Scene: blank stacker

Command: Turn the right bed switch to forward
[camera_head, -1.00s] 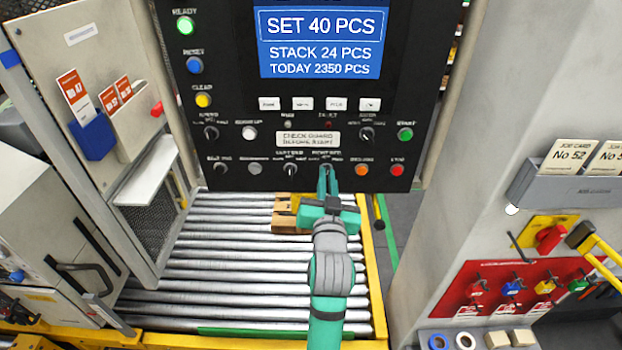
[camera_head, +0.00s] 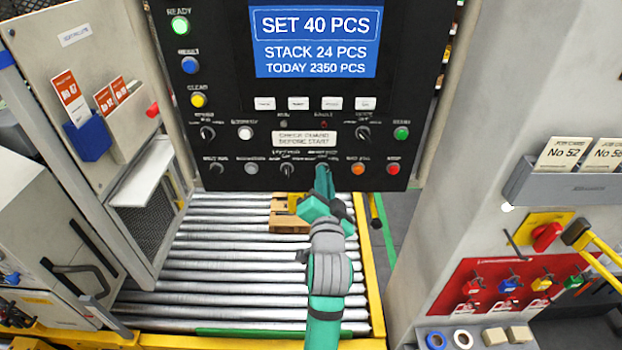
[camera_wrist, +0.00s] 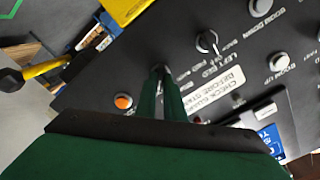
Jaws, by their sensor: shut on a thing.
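The black control panel (camera_head: 225,150) stands in front of me. My green gripper (camera_head: 323,172) reaches up to its bottom row and is shut on the right bed switch, which its fingers hide in the head view. In the wrist view the two fingers (camera_wrist: 163,75) come together at the panel with the switch knob between their tips. The knob's pointer direction cannot be made out. The left bed switch (camera_head: 287,169) is just left of my gripper; it also shows in the wrist view (camera_wrist: 207,42).
An orange button (camera_head: 358,169) and a red button (camera_head: 393,169) are close on the right. A "check guard before start" plate (camera_head: 306,138) sits above. The roller conveyor (camera_head: 215,265) with a wooden piece (camera_head: 284,222) lies below the panel.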

